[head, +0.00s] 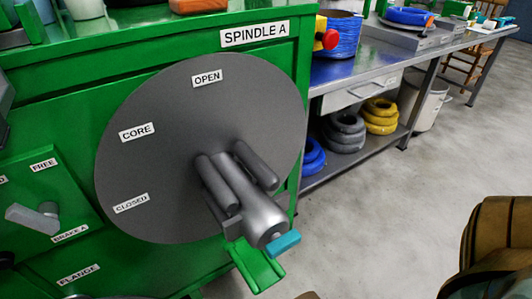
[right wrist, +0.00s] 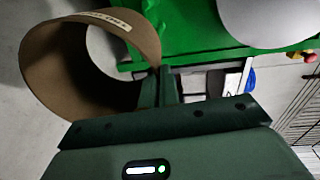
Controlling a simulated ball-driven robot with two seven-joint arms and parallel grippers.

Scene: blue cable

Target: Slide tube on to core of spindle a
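Spindle A's core (head: 240,190), a grey shaft with bars around it, sticks out from the round grey plate on the green machine. A teal piece (head: 283,242) is at its free end. No tube is on the core. In the right wrist view, my right gripper (right wrist: 160,75) appears shut on the wall of a brown cardboard tube (right wrist: 60,60), at its near right edge. The tube's open end faces the camera, with a pale label on its wall. A brown curved object (head: 497,235) is cut off at the head view's lower right; I cannot tell whether it is this tube. My left gripper is not in view.
The green machine (head: 50,110) fills the left, with a grey brake lever (head: 32,218) and a green bracket (head: 257,265) below the core. A workbench (head: 345,65) with cable coils (head: 380,115) underneath stands behind. The floor (head: 400,210) right of the core is clear.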

